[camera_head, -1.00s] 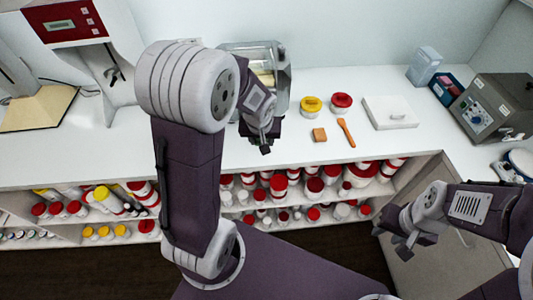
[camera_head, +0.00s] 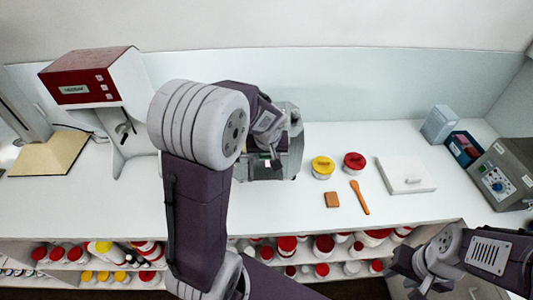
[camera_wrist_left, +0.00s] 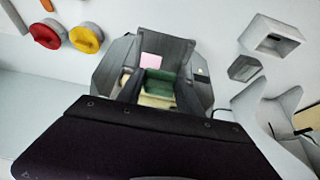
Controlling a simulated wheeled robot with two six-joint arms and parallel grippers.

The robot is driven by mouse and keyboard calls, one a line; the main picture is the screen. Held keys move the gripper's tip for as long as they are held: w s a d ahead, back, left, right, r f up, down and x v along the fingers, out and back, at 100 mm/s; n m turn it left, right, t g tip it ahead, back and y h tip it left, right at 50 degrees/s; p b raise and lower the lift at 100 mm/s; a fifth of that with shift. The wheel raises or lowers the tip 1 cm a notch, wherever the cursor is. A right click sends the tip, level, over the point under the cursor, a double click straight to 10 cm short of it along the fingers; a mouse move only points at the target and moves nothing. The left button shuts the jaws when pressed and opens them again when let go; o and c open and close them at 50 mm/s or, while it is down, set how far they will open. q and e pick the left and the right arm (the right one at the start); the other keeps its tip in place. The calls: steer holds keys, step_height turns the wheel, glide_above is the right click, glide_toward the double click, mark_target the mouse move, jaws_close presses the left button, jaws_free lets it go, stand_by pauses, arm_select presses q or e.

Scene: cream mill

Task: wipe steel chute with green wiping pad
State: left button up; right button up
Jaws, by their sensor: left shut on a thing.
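The steel chute (camera_head: 292,153) is a grey, open-fronted housing on the counter, partly hidden behind my left arm. It also shows in the left wrist view (camera_wrist_left: 190,60), with pale cream surfaces inside. My left gripper (camera_head: 270,160) is at the chute's opening, shut on the green wiping pad (camera_wrist_left: 160,88).
To the chute's right are a yellow-lidded jar (camera_head: 323,166), a red-lidded jar (camera_head: 354,161), a brown block (camera_head: 332,199), an orange spatula (camera_head: 360,197) and a white slab (camera_head: 405,174). A red-and-white machine (camera_head: 95,75) stands left. Shelves of jars lie below.

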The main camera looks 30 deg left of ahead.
arm_select(q)
steer(key=b, duration=0.3)
glide_above(266, 174)
steer(key=w, duration=0.2)
steer(key=f, duration=0.4)
steer(key=a+f, duration=0.1)
steer(key=f, duration=0.1)
steer(key=shift+s+f, duration=0.15)
steer(key=shift+f, duration=0.05)
steer(key=s+d+f+b, duration=0.1)
steer(key=b, duration=0.1)
steer(key=s+f+b, duration=0.1)
steer(key=b, duration=0.1)
steer(key=shift+s+d+f, duration=0.1)
steer(key=shift+s+d, duration=0.35)
steer(key=shift+s, duration=0.1)
steer(key=shift+s+d, duration=0.1)
steer(key=shift+w+f+b, duration=0.2)
steer(key=shift+f+b, duration=0.15)
steer(key=shift+b, duration=0.1)
